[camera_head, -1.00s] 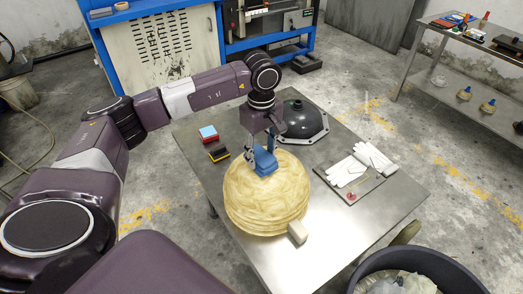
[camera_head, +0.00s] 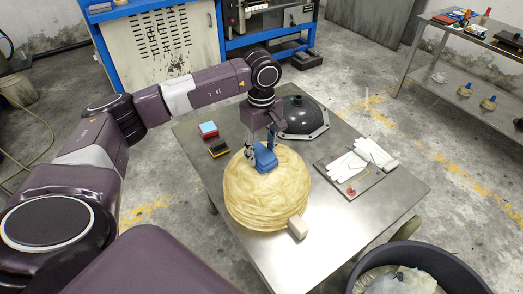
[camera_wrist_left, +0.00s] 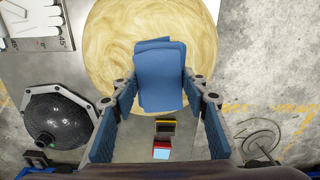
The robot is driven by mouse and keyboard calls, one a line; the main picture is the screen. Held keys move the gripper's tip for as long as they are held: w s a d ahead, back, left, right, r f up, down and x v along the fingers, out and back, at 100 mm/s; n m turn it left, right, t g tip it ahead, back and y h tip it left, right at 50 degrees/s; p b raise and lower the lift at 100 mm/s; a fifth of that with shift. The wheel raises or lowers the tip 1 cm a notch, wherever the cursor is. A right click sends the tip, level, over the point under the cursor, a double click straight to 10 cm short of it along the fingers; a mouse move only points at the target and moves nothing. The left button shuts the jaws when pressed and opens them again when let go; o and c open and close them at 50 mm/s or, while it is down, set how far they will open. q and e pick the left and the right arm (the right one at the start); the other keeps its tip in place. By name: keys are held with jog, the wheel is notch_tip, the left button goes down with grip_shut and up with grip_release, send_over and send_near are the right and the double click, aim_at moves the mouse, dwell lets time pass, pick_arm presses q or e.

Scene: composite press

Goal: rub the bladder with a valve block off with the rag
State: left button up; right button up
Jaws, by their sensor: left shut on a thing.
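The bladder (camera_head: 262,205) is a large, pale yellow, rounded body on the metal table, with a small beige valve block (camera_head: 298,227) at its near right side. In the left wrist view the bladder (camera_wrist_left: 110,40) fills the top middle; the valve block is not seen there. My left gripper (camera_head: 262,152) points down over the bladder's upper far part and is shut on the folded blue rag (camera_head: 266,160). In the wrist view the rag (camera_wrist_left: 161,75) sits between the fingers, against or just above the bladder; I cannot tell if it touches. My right gripper is out of view.
A black dome (camera_head: 300,117) stands behind the bladder. Red-blue and black-yellow blocks (camera_head: 218,149) lie to its left. A dark bin (camera_head: 440,255) stands by the table's near right edge.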

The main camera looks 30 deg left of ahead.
pick_arm(q)
jog(key=shift+f+b, duration=0.4)
jog(key=shift+f, duration=0.1)
jog(key=shift+w+d+r, duration=0.1)
jog(key=shift+w+d, duration=0.1)
jog(key=shift+w, duration=0.35)
jog(key=shift+w+d, duration=0.2)
jog(key=shift+w, duration=0.3)
jog(key=shift+w+d+b, duration=0.35)
jog(key=shift+w+b, duration=0.2)
jog(key=shift+w, duration=0.25)
jog(key=shift+f, duration=0.2)
jog(key=shift+s+a+r, duration=0.1)
jog(key=shift+s, duration=0.1)
jog(key=shift+s+a+r, duration=0.1)
jog(key=shift+s+a, duration=0.25)
jog(key=shift+s, duration=0.5)
jog(key=shift+s+a, duration=0.35)
jog(key=shift+s, duration=0.5)
